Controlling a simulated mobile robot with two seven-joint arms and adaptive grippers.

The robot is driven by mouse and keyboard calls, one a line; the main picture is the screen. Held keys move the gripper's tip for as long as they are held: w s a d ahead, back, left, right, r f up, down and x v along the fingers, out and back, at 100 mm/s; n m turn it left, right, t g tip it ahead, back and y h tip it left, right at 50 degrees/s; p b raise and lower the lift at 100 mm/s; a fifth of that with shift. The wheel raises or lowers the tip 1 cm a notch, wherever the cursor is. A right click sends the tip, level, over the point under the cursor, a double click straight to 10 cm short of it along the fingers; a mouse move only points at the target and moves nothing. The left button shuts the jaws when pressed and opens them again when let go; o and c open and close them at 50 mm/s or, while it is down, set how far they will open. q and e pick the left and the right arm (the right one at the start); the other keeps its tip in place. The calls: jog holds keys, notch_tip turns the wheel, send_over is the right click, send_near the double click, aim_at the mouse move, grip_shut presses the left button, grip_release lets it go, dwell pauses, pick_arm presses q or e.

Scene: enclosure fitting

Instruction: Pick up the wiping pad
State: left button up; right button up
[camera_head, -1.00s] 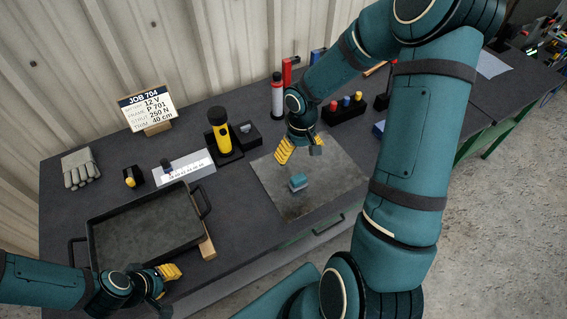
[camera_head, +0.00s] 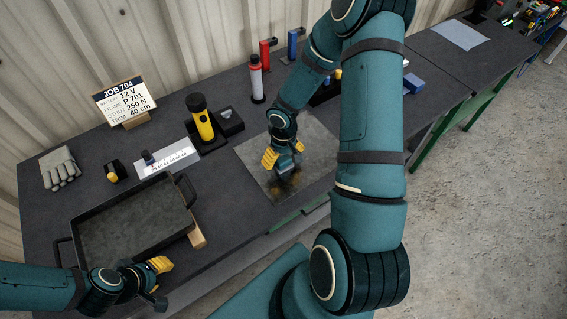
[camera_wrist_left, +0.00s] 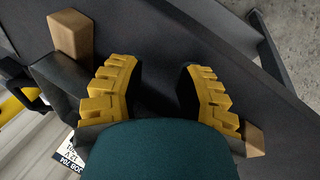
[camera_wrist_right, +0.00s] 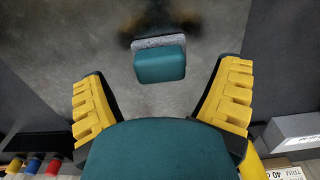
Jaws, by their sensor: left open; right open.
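The wiping pad is a small teal block with a grey underside layer (camera_wrist_right: 160,62), lying on the grey metal sheet (camera_head: 322,150). In the right wrist view it sits ahead of my palm, centred between the two yellow fingers, with clear gaps on both sides. My right gripper (camera_head: 284,156) is open and empty, low over the sheet; in the head view it largely hides the pad. My left gripper (camera_head: 161,283) is open and empty near the table's front edge, in front of the black tray (camera_head: 68,252).
Dark brownish smudges (camera_wrist_right: 192,24) mark the sheet just beyond the pad. A yellow flashlight (camera_head: 201,117) stands to the left of the sheet, beside a dark box (camera_head: 229,121). A red-and-white bottle (camera_head: 256,80) is behind. A grey glove (camera_head: 60,168) lies far left.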

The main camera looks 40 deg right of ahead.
aim_at(283, 159)
notch_tip(283, 159, down, 3)
jog(key=shift+r, duration=0.2)
jog(key=c, duration=1.2)
jog(key=shift+c, duration=0.2)
notch_tip(283, 159, up, 10)
jog(key=shift+r+p, duration=0.1)
jog(key=shift+p, duration=0.4)
jog(key=o, duration=0.5)
jog(key=shift+c, duration=0.2)
jog(key=c, duration=0.4)
